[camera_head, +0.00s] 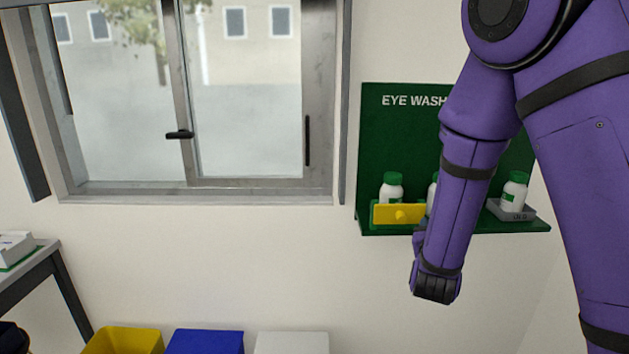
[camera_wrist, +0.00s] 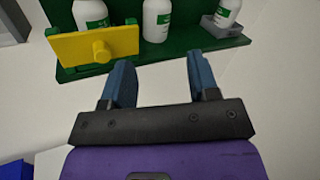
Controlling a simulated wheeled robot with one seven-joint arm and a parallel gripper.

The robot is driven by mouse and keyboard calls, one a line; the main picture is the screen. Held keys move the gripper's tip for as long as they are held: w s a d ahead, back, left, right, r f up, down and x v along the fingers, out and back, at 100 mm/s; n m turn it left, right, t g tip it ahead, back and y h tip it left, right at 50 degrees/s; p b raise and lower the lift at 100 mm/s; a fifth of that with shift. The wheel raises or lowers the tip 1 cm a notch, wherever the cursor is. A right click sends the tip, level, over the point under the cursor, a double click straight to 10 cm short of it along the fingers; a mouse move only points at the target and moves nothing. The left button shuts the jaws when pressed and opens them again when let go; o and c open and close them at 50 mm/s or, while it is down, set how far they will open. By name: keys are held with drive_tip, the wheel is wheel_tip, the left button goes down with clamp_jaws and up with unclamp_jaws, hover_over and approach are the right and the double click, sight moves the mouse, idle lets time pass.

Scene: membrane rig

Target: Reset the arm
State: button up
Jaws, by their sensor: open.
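My gripper (camera_wrist: 160,82) is open and empty in the wrist view, its two blue fingers spread apart just in front of the green eye wash shelf. In the head view my purple arm hangs down in front of the green eye wash board (camera_head: 400,140); its wrist end points downward and the fingers are hidden there. White bottles with green caps stand on the shelf: one at left (camera_head: 392,188), one at right (camera_head: 515,192), and one between them (camera_wrist: 157,20), partly hidden by my arm in the head view. A yellow plate with a knob (camera_head: 398,214) sits before the left bottle.
The right bottle stands in a small grey tray (camera_head: 513,214). A window (camera_head: 185,100) is at left. Below it are a yellow bin (camera_head: 124,341), a blue bin (camera_head: 205,342) and a white bin (camera_head: 292,343). A table (camera_head: 38,262) stands at far left. The wall below the window is clear.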

drive_tip(key=s+d+r+m+g+h, duration=0.6)
drive_tip(key=s+d+r+m+g, duration=0.3)
drive_tip(key=m, duration=0.4)
drive_tip(key=s+d+m+g+y, duration=0.2)
drive_tip(key=s+d+m+g, duration=0.25)
drive_tip(key=s+m, duration=0.5)
drive_tip(key=s+a+r+m+t+y, duration=0.1)
drive_tip(key=s+a+r+m+y, duration=0.2)
drive_tip(key=s+a+m+y, duration=0.3)
drive_tip(key=s+a+r+m+t+y, duration=0.1)
drive_tip(key=s+a+r+m+y, duration=0.2)
drive_tip(key=s+a+m+y, duration=0.2)
drive_tip(key=shift+s+a+r+m+y, duration=0.35)
drive_tip(key=shift+a+y, duration=0.25)
drive_tip(key=shift+a, duration=0.6)
